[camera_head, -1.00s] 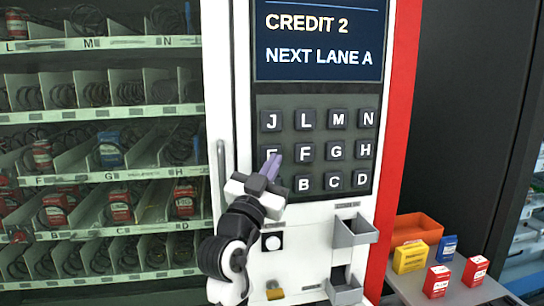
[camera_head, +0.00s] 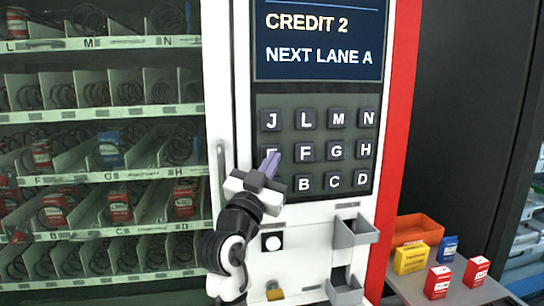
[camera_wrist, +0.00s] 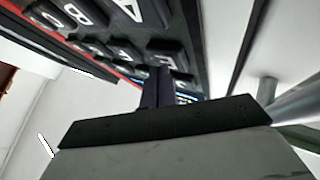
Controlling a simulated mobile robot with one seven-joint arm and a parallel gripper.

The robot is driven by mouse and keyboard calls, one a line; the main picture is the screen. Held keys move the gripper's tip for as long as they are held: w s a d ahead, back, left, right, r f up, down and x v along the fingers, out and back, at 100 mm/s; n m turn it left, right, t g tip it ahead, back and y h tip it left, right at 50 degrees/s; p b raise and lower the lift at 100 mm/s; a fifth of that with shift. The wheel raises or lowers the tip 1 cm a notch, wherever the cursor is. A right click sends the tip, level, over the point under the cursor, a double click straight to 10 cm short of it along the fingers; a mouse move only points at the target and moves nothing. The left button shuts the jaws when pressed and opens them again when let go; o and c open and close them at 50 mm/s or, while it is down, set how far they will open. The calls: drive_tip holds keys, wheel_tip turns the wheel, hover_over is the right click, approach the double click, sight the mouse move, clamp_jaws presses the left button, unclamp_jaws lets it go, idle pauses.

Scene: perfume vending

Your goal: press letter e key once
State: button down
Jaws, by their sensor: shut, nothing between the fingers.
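The E key (camera_head: 268,152) is in the middle row of the dark keypad (camera_head: 318,116), at its left end, just left of the F key. My gripper (camera_head: 271,160) is shut and empty, its purple fingers pointing up in front of the E key and hiding much of it. The A key is hidden behind the gripper in the head view, but shows in the wrist view (camera_wrist: 128,10). In that view the closed fingers (camera_wrist: 158,84) reach to the keys past A. I cannot tell whether the fingertips touch the E key.
The screen (camera_head: 320,42) above reads "CREDIT 2" and "NEXT LANE A". A vertical handle (camera_head: 222,170) stands left of the keypad. Grey trays (camera_head: 354,232) jut out below right. Several small boxes and an orange bin (camera_head: 418,228) sit on a side table.

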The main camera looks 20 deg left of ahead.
drive_tip(key=shift+w+a, duration=0.15)
drive_tip(key=shift+w, duration=0.1)
drive_tip(key=shift+s, duration=0.1)
idle(0.5)
drive_tip(key=shift+s+d, duration=0.5)
drive_tip(key=shift+s, duration=0.15)
drive_tip(key=s+d, duration=0.1)
drive_tip(key=s, duration=0.1)
drive_tip(key=s+d, duration=0.1)
drive_tip(key=s, duration=0.1)
drive_tip(key=shift+d+b, duration=0.35)
drive_tip(key=shift+d, duration=0.05)
idle(0.5)
